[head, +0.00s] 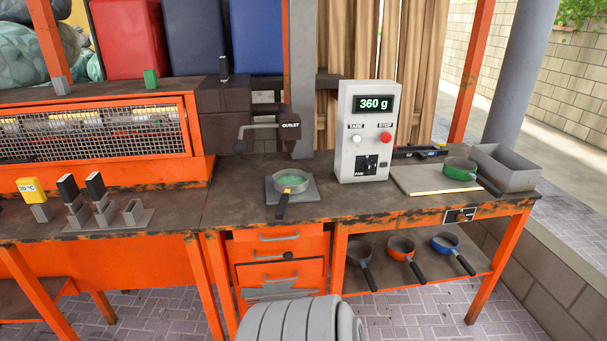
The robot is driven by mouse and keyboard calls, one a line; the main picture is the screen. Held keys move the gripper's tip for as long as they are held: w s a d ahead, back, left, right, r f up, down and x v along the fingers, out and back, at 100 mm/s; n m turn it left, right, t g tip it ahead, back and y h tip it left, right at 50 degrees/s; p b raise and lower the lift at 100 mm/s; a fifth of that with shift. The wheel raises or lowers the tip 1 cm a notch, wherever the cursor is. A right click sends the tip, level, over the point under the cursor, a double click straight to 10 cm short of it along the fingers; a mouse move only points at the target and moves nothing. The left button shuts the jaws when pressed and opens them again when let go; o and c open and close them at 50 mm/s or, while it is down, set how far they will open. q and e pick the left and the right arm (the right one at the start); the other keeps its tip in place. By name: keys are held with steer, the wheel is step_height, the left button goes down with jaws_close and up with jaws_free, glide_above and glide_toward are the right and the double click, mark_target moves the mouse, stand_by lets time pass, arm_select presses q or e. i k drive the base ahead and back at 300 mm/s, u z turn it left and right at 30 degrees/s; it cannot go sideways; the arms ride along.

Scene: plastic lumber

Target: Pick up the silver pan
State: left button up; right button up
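A silver-grey pan (290,182) with green material inside sits on a flat grey plate (307,192) on the workbench. I cannot tell from colour alone which of the two is the silver pan. Neither of my grippers is in view.
The control box (370,130) reads 360 g. An outlet (290,124) hangs behind the plate. A green pan (459,168) sits on a board at right, beside a grey bin (508,170). Orange (401,247) and blue (446,241) pans share the lower shelf. Drawers (279,255) lie below.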

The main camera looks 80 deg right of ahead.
mark_target(287, 182)
steer(key=z, duration=0.95)
steer(key=i, duration=0.85)
steer(key=z, duration=0.95)
